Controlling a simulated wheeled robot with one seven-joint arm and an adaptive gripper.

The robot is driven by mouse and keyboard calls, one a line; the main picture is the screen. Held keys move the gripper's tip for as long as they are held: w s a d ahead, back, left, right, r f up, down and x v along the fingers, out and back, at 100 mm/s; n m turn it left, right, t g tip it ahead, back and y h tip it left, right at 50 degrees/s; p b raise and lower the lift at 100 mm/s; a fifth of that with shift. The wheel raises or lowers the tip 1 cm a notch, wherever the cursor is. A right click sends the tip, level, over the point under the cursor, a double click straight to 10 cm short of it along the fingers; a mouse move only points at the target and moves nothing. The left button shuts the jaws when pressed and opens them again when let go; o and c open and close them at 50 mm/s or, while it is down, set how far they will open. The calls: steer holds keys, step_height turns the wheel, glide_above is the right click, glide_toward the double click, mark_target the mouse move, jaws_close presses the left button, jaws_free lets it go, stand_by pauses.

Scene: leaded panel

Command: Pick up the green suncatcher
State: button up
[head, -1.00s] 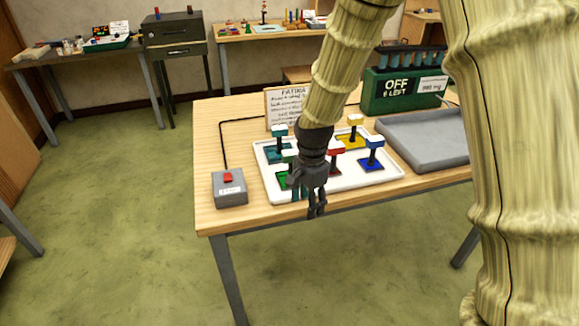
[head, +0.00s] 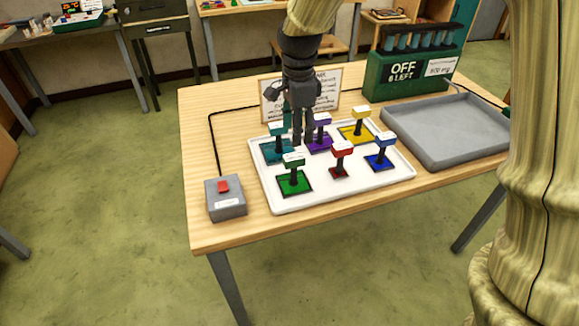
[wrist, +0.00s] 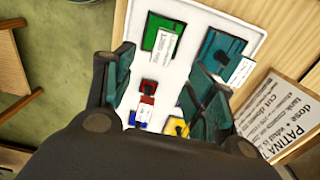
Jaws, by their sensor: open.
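My gripper (head: 303,140) points down over the back of the tray, behind the green piece and between the teal suncatcher (head: 277,148) and the purple suncatcher (head: 320,136). In the wrist view my gripper (wrist: 165,88) has its fingers spread apart, with nothing held between them.
A red (head: 340,165), a blue (head: 381,156) and a yellow suncatcher (head: 357,130) share the tray. A grey switch box (head: 226,203) stands left, a grey tray (head: 450,140) right. A sign (head: 330,85) and green dispenser (head: 405,80) stand behind.

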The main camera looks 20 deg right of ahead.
glide_above(294, 156)
step_height(294, 156, down, 5)
steer(key=shift+s+r+p, duration=0.1)
steer(key=shift+r+p, duration=0.1)
steer(key=shift+p, duration=0.25)
steer(key=shift+s+f, duration=0.1)
steer(key=shift+f, duration=0.2)
steer(key=shift+w+f+p, duration=0.2)
steer(key=shift+f+p, duration=0.85)
steer(key=shift+f, duration=1.4)
steer(key=shift+c, duration=0.4)
jaws_close()
